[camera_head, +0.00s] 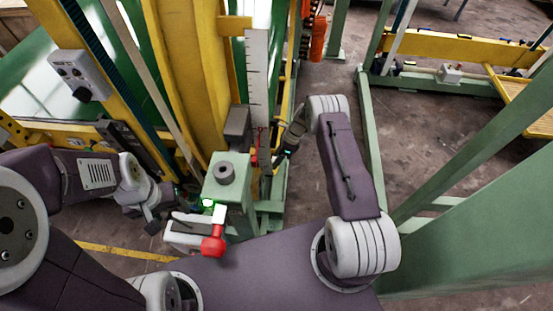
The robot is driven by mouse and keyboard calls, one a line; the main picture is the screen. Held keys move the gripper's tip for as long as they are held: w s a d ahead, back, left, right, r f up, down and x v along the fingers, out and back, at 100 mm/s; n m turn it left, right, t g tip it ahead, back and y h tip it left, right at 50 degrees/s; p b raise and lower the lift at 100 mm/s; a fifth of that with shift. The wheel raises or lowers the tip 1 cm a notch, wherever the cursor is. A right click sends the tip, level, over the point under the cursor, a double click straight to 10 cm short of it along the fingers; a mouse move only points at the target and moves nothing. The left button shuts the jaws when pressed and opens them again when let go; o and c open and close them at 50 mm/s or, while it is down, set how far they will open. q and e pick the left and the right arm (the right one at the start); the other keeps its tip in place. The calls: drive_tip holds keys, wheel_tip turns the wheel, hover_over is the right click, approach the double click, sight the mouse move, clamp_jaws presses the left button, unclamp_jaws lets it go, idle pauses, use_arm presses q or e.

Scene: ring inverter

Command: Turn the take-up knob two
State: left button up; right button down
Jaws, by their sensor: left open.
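A green post (236,193) stands upright in the middle, with a round grey knob (225,169) on its top face. I cannot tell for sure that this is the take-up knob. A red-ended lever (213,244) with a white shank sits at the front of the post, beside a lit green lamp (207,203). My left gripper (163,208) is open, left of the post and apart from the grey knob. My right gripper (284,152) is small and dark, right of the post near the yellow frame; its fingers are too unclear to read.
A white ruler scale (257,80) stands behind the post, next to a thick yellow column (196,70). A grey control box (80,75) is on the yellow beam at upper left. Green frame beams (480,165) stand at right. Bare floor (410,125) lies between.

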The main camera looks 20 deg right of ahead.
drive_tip(key=shift+s+a+r+t+p, duration=0.15)
drive_tip(key=shift+r+t+p, duration=0.35)
drive_tip(key=shift+p, duration=0.75)
drive_tip(key=shift+f+t+h, duration=0.3)
drive_tip(key=shift+t, duration=0.1)
drive_tip(key=f+t+b, duration=0.1)
drive_tip(key=b, duration=0.4)
drive_tip(key=shift+f+n+h, duration=0.2)
drive_tip(key=shift+n+h, duration=0.1)
drive_tip(key=shift+n, duration=0.1)
drive_tip(key=t+b, duration=0.1)
drive_tip(key=b, duration=0.4)
drive_tip(key=t+b, duration=0.1)
drive_tip(key=b, duration=0.4)
drive_tip(key=shift+r+h, duration=0.25)
drive_tip(key=shift+h, duration=0.15)
drive_tip(key=shift+r+b, duration=0.1)
drive_tip(key=shift+b, duration=0.2)
drive_tip(key=shift+s+r, duration=0.1)
drive_tip(key=shift+r, duration=0.15)
drive_tip(key=c, duration=0.9)
unclamp_jaws()
